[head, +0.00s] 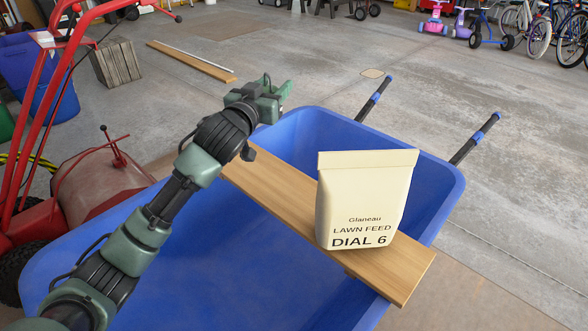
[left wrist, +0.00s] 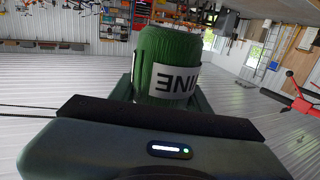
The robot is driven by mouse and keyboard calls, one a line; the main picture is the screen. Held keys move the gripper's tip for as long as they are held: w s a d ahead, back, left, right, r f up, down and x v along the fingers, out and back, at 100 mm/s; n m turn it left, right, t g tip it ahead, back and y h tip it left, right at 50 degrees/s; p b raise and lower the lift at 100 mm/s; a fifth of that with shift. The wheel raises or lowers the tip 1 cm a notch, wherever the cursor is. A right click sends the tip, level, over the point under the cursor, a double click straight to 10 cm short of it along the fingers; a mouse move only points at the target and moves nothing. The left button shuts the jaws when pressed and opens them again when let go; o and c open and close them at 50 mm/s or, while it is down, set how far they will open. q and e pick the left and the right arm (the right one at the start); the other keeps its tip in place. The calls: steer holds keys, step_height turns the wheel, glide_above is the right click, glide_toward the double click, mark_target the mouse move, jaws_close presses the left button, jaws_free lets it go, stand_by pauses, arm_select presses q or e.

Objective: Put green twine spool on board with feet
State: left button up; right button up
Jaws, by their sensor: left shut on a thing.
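The green twine spool (left wrist: 163,58) fills the upper middle of the left wrist view, its white label turned over and partly readable. My left gripper (head: 277,92) is shut on it, raised above the far left end of the board. In the head view I cannot clearly tell the spool from the green gripper parts. The wooden board (head: 272,193) lies across the blue wheelbarrow tub, and a small wooden piece shows under its near right end. A cream lawn feed bag (head: 366,198) stands upright on the board's right half. My right gripper is out of view.
The blue wheelbarrow (head: 312,122) has two handles pointing to the back right. The board's left half is bare. A red machine (head: 95,185) stands at the left. Another plank (head: 190,62) lies on the floor behind. Bikes (head: 540,25) stand at the far right.

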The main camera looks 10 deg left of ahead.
arm_select(q)
steer(key=f+b, duration=0.5)
steer(key=f, duration=1.4)
steer(key=shift+s+f, duration=0.15)
steer(key=shift+s, duration=0.05)
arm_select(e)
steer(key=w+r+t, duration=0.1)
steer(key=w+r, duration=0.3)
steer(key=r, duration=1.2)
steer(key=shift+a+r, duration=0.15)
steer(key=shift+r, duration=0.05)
arm_select(q)
steer(key=shift+f, duration=0.15)
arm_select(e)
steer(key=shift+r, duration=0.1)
arm_select(q)
steer(key=o, duration=1.4)
steer(key=shift+o, duration=0.2)
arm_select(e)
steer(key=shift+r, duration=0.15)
